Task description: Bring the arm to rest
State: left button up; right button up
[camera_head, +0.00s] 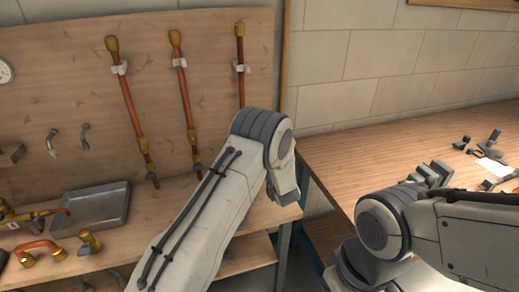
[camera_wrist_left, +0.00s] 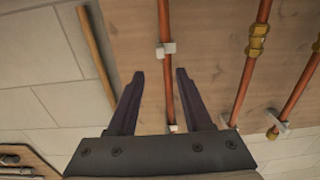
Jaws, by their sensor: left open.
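My left arm (camera_head: 215,205) reaches up from the bottom of the head view towards the pipe board. Its gripper is hidden there behind the arm's own bulk. In the left wrist view my left gripper (camera_wrist_left: 160,73) is open, with its two dark fingers apart and nothing held between them. A copper pipe (camera_wrist_left: 166,85) shows beyond the gap between the fingers; I cannot tell how far away it is. My right arm (camera_head: 440,235) shows bent at the right of the head view, and its gripper is out of the picture.
The wooden board (camera_head: 75,85) carries several copper pipes (camera_head: 183,92) in white clips. A grey metal tray (camera_head: 92,207) and brass fittings (camera_head: 38,250) sit on the left bench. The right bench (camera_head: 345,165) has bare wood at its left; grey-green tools lie farther right.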

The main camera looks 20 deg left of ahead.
pick_arm(q)
jog(key=s+d+r+m+h, duration=0.1)
jog(key=d+r+m+h, duration=0.25)
jog(key=d+h, duration=0.65)
jog(key=s+d+r+m+g+h, duration=0.2)
jog(key=s+d+m+g+h, duration=0.3)
jog(key=s+d, duration=0.9)
jog(key=s+m+g+y, duration=0.1)
jog(key=s+m+g, duration=0.4)
jog(key=s, duration=1.4)
jog(key=s+a+g+y, duration=0.2)
jog(key=s+a+g, duration=0.2)
jog(key=s, duration=0.9)
jog(key=a+m, duration=0.1)
jog(key=a, duration=0.2)
jog(key=shift+a+r+g+y, duration=0.25)
jog(key=shift+a+g+y, duration=0.05)
jog(key=shift+a+g, duration=0.1)
